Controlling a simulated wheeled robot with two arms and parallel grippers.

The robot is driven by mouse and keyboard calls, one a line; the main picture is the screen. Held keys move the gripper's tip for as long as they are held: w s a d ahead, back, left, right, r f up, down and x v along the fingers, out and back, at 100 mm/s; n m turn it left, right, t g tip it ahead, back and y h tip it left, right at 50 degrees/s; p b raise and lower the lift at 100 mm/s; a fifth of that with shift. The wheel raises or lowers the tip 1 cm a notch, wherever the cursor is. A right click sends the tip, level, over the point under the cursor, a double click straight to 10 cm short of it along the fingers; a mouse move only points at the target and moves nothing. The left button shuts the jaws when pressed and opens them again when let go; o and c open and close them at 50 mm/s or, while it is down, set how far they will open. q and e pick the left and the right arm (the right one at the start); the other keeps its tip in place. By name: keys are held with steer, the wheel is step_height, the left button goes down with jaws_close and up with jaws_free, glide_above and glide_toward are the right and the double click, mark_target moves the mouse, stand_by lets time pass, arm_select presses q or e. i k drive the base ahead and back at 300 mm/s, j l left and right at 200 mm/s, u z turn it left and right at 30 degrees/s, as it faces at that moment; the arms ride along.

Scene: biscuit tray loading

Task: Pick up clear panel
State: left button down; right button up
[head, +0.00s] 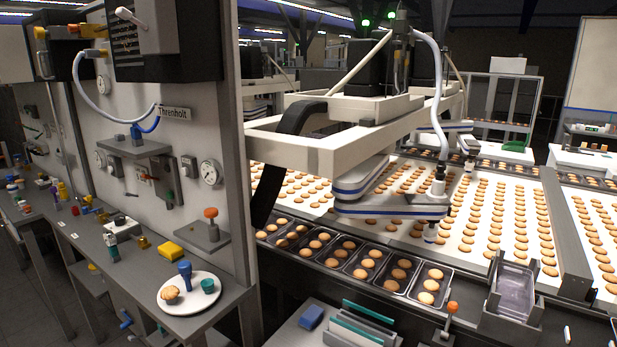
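Neither of my grippers shows in the head view. At the bottom middle, several thin panels stand on edge in a rack, cut off by the picture's lower edge. I cannot tell for sure that the pale one is the clear panel. A clear plastic tray (514,291) sits in a metal holder (511,331) at the lower right.
A blue block (311,317) lies left of the panels. An orange-knobbed lever (452,308) stands to their right. Dark trays of biscuits (337,265) line the conveyor (400,262) behind, under a white picker arm (390,205). A white plate (187,303) is on the left bench.

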mark_target(352, 310)
steer(key=i+l+u, duration=0.2)
steer(key=l, duration=0.25)
steer(key=i+l+u, duration=0.2)
steer(key=l, duration=0.2)
steer(key=l+u, duration=0.15)
steer(key=l, duration=0.3)
steer(key=i+l+u, duration=0.2)
steer(key=l, duration=0.3)
steer(key=k, duration=0.1)
